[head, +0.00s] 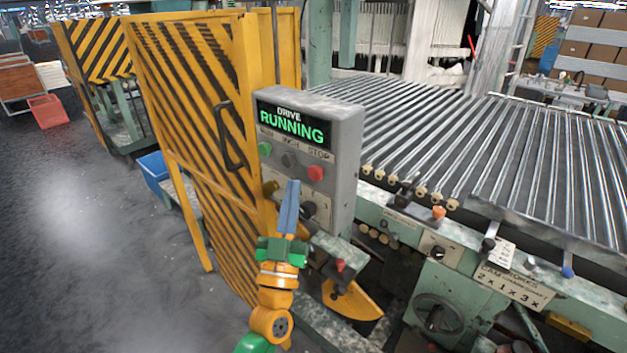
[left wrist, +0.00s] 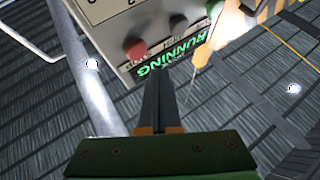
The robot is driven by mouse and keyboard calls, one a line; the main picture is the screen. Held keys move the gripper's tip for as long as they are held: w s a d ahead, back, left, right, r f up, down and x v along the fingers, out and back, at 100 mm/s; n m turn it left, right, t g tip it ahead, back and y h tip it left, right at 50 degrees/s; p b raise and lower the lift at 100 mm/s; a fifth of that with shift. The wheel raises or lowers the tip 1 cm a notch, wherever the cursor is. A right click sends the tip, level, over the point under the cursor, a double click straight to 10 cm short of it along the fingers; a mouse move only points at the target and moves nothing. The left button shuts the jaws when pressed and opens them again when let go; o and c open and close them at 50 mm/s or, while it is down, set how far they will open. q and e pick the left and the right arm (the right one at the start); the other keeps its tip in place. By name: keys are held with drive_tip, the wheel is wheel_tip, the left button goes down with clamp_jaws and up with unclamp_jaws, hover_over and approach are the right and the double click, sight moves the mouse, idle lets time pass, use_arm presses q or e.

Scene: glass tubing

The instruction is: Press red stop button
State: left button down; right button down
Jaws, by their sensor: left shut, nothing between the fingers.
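The red stop button (head: 315,173) sits at the right of the button row on a grey control box (head: 345,140), under the word STOP. In the left wrist view the red button (left wrist: 135,48) lies above and left of the fingertips (left wrist: 161,82). My right gripper is not in view.
A green button (head: 264,149) and a dark button (head: 289,159) share the row, with a dark knob (head: 309,209) below. A yellow-black striped guard (head: 190,130) stands left of the box. The roller bed (head: 470,140) lies to the right. The floor at left is mostly clear.

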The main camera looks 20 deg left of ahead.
sight(316, 172)
use_arm(q)
drive_tip(key=shift+w+d, duration=0.2)
drive_tip(key=shift+w, duration=0.3)
drive_tip(key=shift+w+d, duration=0.2)
drive_tip(key=shift+w, duration=0.3)
drive_tip(key=shift+b, duration=0.3)
idle(1.0)
drive_tip(key=shift+w+d, duration=0.15)
drive_tip(key=shift+w, duration=0.25)
drive_tip(key=shift+w+d+b, duration=0.2)
drive_tip(key=shift+w+b, duration=0.1)
drive_tip(key=shift+w, duration=0.1)
idle(0.7)
drive_tip(key=shift+s+r, duration=0.1)
drive_tip(key=shift+s, duration=0.05)
drive_tip(key=shift+s+a+p, duration=0.3)
drive_tip(key=shift+s+p, duration=0.25)
drive_tip(key=shift+s, duration=0.05)
